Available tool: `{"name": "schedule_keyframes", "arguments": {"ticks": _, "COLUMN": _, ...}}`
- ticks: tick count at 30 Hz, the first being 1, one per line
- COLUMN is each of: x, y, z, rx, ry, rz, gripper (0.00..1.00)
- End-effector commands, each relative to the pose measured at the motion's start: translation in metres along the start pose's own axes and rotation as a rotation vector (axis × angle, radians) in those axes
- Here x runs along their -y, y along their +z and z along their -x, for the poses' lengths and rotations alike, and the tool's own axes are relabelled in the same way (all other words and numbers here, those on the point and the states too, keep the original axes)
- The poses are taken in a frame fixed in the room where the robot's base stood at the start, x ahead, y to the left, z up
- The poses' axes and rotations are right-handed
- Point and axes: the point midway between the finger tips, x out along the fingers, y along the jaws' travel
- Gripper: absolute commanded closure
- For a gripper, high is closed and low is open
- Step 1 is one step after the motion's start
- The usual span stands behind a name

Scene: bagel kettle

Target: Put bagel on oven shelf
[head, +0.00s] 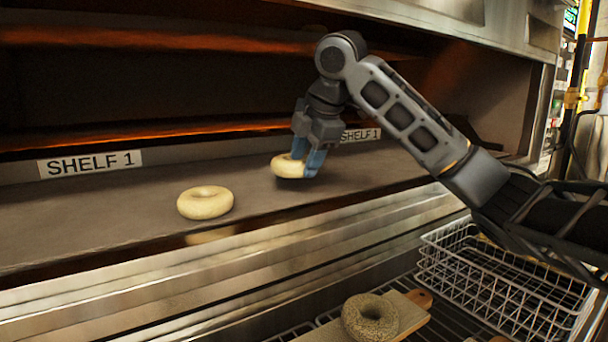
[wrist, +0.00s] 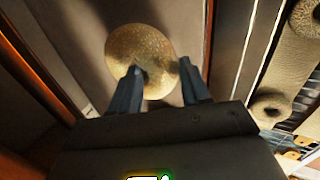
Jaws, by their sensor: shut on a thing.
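My gripper (head: 302,160) is shut on a pale bagel (head: 284,165), with its blue fingers on the bagel's right side. The bagel is at the oven shelf (head: 110,222), very close to its surface; I cannot tell if it touches. In the wrist view the held bagel (wrist: 138,52) lies at the fingertips (wrist: 160,80), one finger at its hole and the other outside its rim. A second pale bagel (head: 205,202) lies flat on the shelf, to the left of the held one. A seeded bagel (head: 370,318) lies on a wooden board below the oven.
Two "SHELF 1" labels (head: 90,163) mark the back of the shelf. A metal sill (head: 200,275) runs along the oven front. A wire basket (head: 500,280) and the wooden board (head: 412,312) sit below right. The shelf is bare left of the second bagel.

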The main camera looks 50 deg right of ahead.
Motion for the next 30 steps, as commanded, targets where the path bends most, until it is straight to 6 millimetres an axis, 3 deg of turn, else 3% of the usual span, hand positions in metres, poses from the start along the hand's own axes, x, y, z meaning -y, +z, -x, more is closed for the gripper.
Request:
{"name": "schedule_keyframes", "arguments": {"ticks": 12, "x": 0.017, "y": -0.002, "z": -0.035, "rx": 0.000, "ry": 0.001, "rz": -0.001, "gripper": 0.79}}
{"name": "schedule_keyframes", "arguments": {"ticks": 23, "x": 0.020, "y": -0.003, "z": -0.040, "rx": 0.000, "ry": 0.002, "rz": 0.000, "gripper": 0.79}}
{"name": "schedule_keyframes", "arguments": {"ticks": 24, "x": 0.020, "y": -0.003, "z": -0.040, "rx": 0.000, "ry": 0.001, "rz": 0.000, "gripper": 0.51}}
{"name": "schedule_keyframes", "arguments": {"ticks": 30, "x": 0.019, "y": -0.003, "z": -0.040, "rx": 0.000, "ry": 0.001, "rz": 0.000, "gripper": 0.32}}
